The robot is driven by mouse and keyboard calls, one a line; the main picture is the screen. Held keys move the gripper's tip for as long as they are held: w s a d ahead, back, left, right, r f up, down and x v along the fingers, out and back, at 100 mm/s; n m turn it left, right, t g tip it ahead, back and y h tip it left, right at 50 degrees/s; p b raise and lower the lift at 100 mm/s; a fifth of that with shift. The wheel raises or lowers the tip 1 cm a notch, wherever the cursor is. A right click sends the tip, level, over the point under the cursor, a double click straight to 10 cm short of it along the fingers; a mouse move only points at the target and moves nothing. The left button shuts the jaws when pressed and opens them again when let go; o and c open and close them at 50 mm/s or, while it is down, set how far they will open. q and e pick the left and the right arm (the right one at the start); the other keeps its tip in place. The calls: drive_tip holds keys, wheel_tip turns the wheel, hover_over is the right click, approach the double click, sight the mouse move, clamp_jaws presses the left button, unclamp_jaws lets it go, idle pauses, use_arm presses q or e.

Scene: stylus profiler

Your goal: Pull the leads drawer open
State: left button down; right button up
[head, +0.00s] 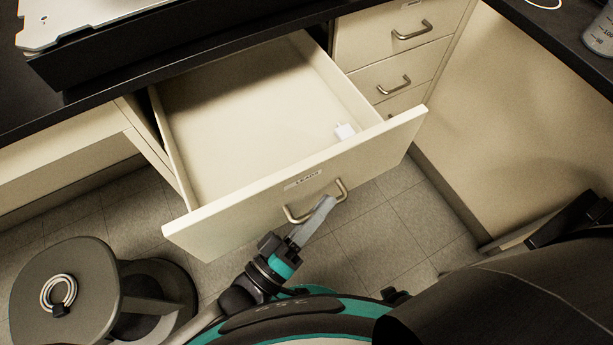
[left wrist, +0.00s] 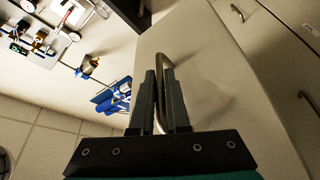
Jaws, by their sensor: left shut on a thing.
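The leads drawer (head: 245,105) is pulled well out from the cabinet under the dark bench. Its cream front carries a small label (head: 303,179) and a metal bar handle (head: 294,217). The left wrist view shows the handle (left wrist: 160,66) between the two fingers (left wrist: 161,100). My right gripper is not in view.
Closed drawers (head: 400,75) stand to the right, beside a cream side panel (head: 510,130). A round dark stool (head: 65,290) with a coiled cable (head: 58,292) on it is at lower left. Tiled floor (head: 375,230) lies below. A beaker (head: 600,38) stands on the bench at upper right.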

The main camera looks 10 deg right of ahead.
use_arm(q)
drive_tip(key=shift+s+d, duration=0.25)
drive_tip(key=shift+s, duration=0.55)
drive_tip(key=shift+s+d, duration=0.25)
drive_tip(key=shift+s, duration=0.5)
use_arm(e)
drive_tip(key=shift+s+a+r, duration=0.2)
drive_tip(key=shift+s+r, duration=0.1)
use_arm(q)
drive_tip(key=c, duration=0.9)
unclamp_jaws()
